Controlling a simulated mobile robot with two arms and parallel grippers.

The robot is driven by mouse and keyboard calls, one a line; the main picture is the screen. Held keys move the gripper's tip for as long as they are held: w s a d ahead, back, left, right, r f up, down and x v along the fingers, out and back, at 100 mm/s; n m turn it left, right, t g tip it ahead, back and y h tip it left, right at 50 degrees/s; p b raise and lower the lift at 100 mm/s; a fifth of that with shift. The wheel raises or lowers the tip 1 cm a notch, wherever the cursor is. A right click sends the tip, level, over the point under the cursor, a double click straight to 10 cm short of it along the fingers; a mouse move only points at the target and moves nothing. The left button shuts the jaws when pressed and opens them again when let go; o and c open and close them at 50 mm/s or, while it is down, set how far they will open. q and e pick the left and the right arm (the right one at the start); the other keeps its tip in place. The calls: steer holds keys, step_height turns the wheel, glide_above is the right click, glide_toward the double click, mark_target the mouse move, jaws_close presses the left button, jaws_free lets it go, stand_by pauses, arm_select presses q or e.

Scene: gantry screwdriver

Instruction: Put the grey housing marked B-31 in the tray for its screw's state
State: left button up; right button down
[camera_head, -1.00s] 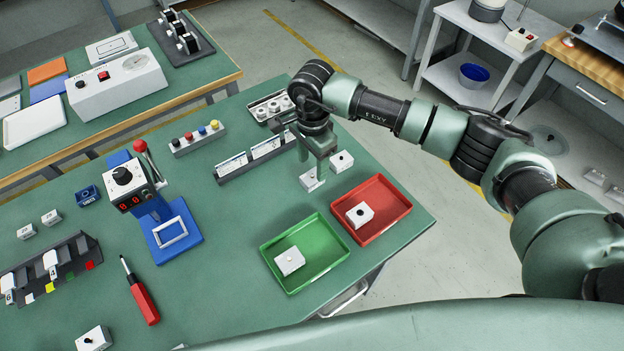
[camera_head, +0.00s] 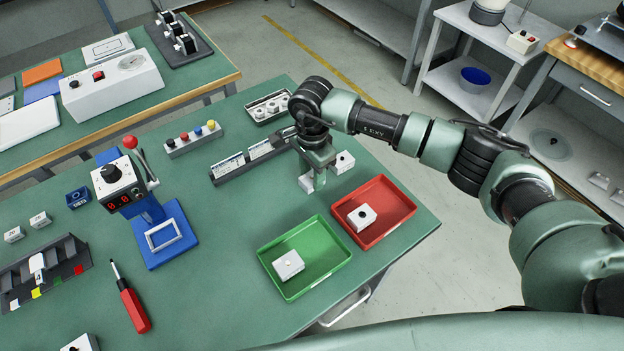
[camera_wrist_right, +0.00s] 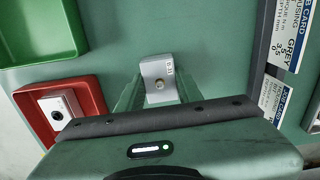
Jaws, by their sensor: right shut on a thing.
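The grey housing (camera_wrist_right: 152,68) shows in the right wrist view, with a sideways label that appears to read B-31 and a round metal screw head in its face. How deep the screw sits I cannot tell. My right gripper (camera_head: 313,182) is shut on this housing, one finger on each side; in the head view the fingers partly hide the housing (camera_head: 306,183). The green tray (camera_head: 335,247) holds a pale housing (camera_head: 288,265) with a light screw spot. The red tray (camera_head: 400,196) holds a white housing (camera_head: 361,217) with a dark round hole. My left gripper is out of view.
Another white housing (camera_head: 344,161) with a dark spot stands just right of my gripper. A card rack (camera_head: 245,163) is to its left. A blue screwdriver stand (camera_head: 165,235), a red-handled screwdriver (camera_head: 132,305) and a dark sorting rack (camera_head: 45,272) occupy the table's left.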

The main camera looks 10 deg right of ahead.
mark_target(312, 176)
steer(key=shift+r+p, duration=1.3)
steer(key=shift+r, duration=1.7)
